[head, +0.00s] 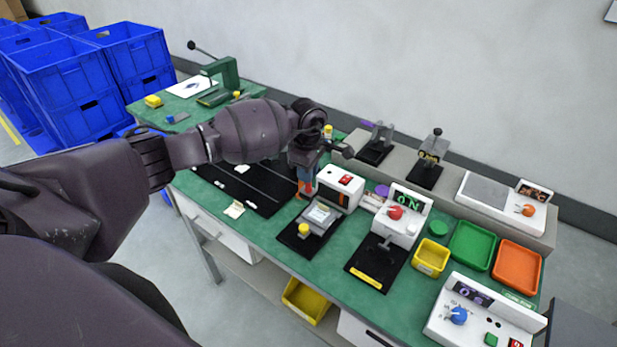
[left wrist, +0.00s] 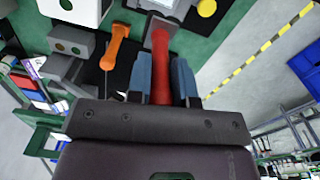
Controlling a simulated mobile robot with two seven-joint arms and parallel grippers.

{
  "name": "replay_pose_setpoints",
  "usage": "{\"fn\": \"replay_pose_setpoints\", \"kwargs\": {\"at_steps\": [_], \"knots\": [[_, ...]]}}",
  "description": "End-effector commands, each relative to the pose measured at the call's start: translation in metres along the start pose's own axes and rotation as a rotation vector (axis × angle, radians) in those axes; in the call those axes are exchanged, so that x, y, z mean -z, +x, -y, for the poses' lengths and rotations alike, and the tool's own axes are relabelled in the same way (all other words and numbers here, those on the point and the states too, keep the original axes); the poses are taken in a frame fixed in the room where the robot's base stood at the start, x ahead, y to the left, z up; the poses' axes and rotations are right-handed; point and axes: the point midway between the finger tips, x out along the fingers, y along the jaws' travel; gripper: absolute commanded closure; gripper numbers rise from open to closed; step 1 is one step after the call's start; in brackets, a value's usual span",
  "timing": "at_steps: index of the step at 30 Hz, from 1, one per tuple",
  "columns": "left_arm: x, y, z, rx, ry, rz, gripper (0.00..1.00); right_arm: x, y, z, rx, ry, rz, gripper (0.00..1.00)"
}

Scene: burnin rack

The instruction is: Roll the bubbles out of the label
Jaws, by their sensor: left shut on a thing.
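My left gripper (left wrist: 162,78) is shut on a red handle (left wrist: 160,60), which stands between its blue fingers in the left wrist view. What the far end of the handle carries is hard to make out. In the head view this gripper (head: 305,182) points down over the bench, just left of a white box with a red display. A grey fixture (head: 313,222) with a yellow knob sits close in front of it on a black base. A pale patch, perhaps the label (head: 319,212), lies on the fixture; bubbles are too small to see. My right gripper is not in view.
An orange-handled screwdriver (left wrist: 117,45) lies beside the held tool. The white box (head: 338,188), a press with a green display (head: 402,215), a yellow bin (head: 431,258), a green tray (head: 472,246) and an orange tray (head: 517,267) crowd the bench's right side.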

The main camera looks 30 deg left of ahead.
Motion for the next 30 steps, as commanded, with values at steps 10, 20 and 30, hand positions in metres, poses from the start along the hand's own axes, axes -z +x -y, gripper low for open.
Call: {"fn": "replay_pose_setpoints", "kwargs": {"at_steps": [10, 20, 30], "knots": [[0.002, -0.022, -0.003, 0.001, -0.005, 0.000, 1.00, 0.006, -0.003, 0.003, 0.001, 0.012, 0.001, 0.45], [0.002, -0.022, -0.003, 0.001, -0.005, 0.000, 1.00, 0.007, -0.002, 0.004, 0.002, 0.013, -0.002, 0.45], [-0.003, -0.019, -0.009, -0.001, 0.001, 0.001, 1.00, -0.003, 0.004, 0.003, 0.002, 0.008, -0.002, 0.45]]}}
